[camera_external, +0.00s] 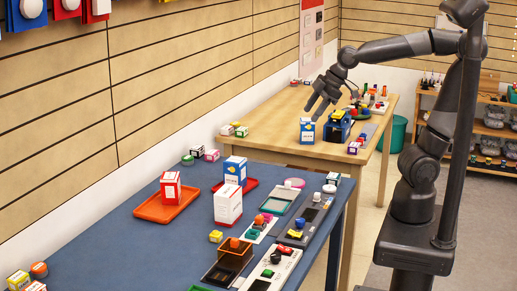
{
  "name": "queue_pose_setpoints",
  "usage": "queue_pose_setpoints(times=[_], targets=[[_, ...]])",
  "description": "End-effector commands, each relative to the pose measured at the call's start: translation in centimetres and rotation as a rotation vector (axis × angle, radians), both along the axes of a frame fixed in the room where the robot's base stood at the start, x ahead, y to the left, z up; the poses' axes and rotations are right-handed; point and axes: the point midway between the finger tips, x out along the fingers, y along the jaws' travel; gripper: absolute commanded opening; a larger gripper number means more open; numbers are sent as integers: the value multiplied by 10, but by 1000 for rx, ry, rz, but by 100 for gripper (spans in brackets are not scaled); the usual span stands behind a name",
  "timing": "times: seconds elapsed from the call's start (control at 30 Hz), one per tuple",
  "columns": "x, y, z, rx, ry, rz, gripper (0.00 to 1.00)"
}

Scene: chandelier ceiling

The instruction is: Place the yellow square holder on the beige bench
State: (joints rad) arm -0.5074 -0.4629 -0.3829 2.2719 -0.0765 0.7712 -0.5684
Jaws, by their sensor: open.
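The beige bench (262,128) is the light wooden table beyond the blue one. My gripper (319,112) is open and points down over its near part. Just below it stands a small blue-and-white box (307,133). Beside that, to the right, is a blue square holder (335,133) with a dark inside and some yellow on it. I cannot tell whether the gripper touches either. No plainly yellow square holder can be made out. A small yellow block (216,236) lies on the blue table (115,228).
The blue table in front holds an orange tray (154,212) with a red-and-white box, tall boxes, an orange-brown square bin (234,257) and grey panels. Small boxes (240,130) lie at the beige bench's left. A slatted wall (190,75) runs along the left. The bench's middle left is clear.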

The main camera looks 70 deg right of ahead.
Motion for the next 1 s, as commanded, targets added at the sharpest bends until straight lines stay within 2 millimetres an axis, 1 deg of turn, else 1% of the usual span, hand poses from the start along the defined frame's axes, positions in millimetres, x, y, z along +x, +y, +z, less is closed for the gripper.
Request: queue_pose_setpoints(times=[0.03,0.1,0.3,0.47,0.6,0.7,0.83,0.97,1.0], targets=[[13,8,-6,-29,-8,66,50],[29,16,-13,-73,-27,153,50],[71,44,-33,-221,-95,400,50],[101,71,-47,-362,-158,598,50],[124,98,-56,-503,-223,772,50],[138,119,-59,-617,-274,898,50],[153,148,-59,-773,-350,1057,50],[164,181,-52,-949,-433,1215,50],[166,193,-49,-1005,-460,1262,50]])
